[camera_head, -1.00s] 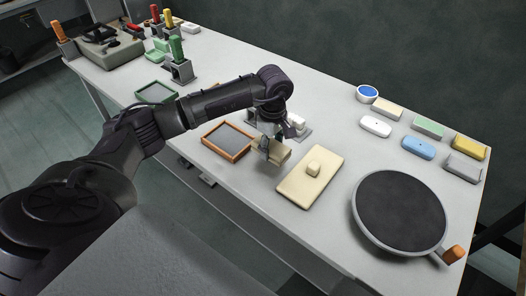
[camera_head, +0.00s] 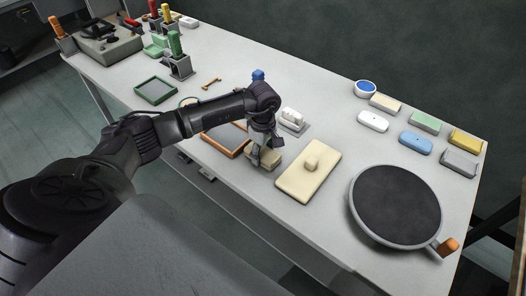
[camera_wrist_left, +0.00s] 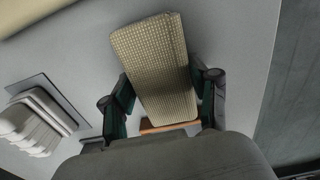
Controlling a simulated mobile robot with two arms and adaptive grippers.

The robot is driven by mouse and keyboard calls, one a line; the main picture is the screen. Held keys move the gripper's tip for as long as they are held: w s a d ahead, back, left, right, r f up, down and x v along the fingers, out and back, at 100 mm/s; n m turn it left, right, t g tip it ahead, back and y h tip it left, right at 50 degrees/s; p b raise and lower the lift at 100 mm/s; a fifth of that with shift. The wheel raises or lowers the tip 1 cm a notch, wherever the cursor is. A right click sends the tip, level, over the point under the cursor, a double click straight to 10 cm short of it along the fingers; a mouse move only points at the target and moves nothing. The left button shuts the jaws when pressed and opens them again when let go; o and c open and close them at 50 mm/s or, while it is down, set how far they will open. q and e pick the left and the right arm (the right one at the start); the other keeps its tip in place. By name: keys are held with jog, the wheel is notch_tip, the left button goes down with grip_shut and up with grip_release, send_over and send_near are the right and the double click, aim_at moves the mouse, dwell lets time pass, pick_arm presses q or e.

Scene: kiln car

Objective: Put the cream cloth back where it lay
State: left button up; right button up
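The cream cloth is a folded, woven-looking pad (camera_head: 264,161). In the head view it is at the front part of the table, between the orange-framed tray (camera_head: 213,146) and the cream board with a knob (camera_head: 293,186). It also fills the middle of the left wrist view (camera_wrist_left: 155,65). My left gripper (camera_head: 262,155) points down and is shut on the cloth, with one finger along each side (camera_wrist_left: 163,92). I cannot tell whether the cloth touches the table. My right gripper is in neither view.
A grey holder with white pieces (camera_head: 292,120) stands just behind the gripper. A round dark turntable (camera_head: 396,207) is at the right. Several coloured blocks and a blue-topped bowl (camera_head: 366,89) line the back right. The table front edge is close to the cloth.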

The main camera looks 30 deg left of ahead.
aim_at(263, 151)
pick_arm(q)
jog(key=o, duration=0.3)
jog(key=shift+r, duration=0.1)
jog(key=shift+r+p, duration=0.25)
jog(key=shift+p, duration=0.05)
jog(key=shift+w+r+b, duration=0.1)
jog(key=shift+r+b, duration=0.2)
jog(key=shift+r, duration=0.1)
notch_tip(263, 151, up, 11)
jog(key=shift+f+b, duration=0.1)
jog(key=shift+b, duration=1)
